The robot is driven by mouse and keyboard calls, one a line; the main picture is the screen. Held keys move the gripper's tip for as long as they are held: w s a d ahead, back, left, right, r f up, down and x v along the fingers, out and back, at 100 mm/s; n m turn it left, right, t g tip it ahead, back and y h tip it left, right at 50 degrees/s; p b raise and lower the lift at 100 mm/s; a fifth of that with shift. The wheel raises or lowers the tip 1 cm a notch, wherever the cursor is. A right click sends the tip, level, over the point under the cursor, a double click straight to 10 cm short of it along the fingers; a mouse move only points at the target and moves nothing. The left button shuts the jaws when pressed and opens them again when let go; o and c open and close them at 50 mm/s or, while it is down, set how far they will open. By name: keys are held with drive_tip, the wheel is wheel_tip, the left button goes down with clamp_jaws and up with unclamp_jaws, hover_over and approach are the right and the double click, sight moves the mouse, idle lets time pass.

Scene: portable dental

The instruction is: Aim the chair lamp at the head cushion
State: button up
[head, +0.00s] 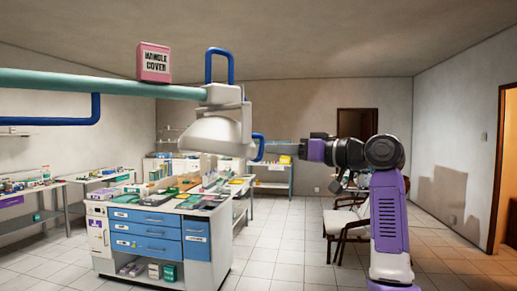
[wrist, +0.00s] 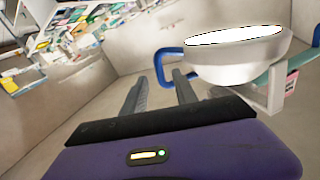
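The chair lamp (head: 213,132) hangs from a teal arm (head: 110,88). It has a white bowl-shaped head and blue loop handles. In the wrist view, the lamp head (wrist: 238,62) shows a bright white face at upper right. My gripper (head: 272,148) reaches in from the right, level with the lamp's side handle (head: 258,147). In the wrist view, my gripper (wrist: 160,76) is open, its two fingers apart. The side handle (wrist: 163,66) appears in the gap at the fingertips; I cannot tell whether it is between them in depth. I cannot make out a head cushion.
A pink box labelled "Handle cover" (head: 154,62) is on the teal arm. A blue-drawer cabinet (head: 160,240) with a cluttered top stands below the lamp. A white-seated chair (head: 345,222) stands behind my arm. Side tables (head: 45,215) line the left wall. Floor in the centre is clear.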

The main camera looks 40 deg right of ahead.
sight(261, 152)
drive_tip(key=shift+p+x, duration=0.9)
drive_tip(key=shift+x, duration=2.25)
clamp_jaws()
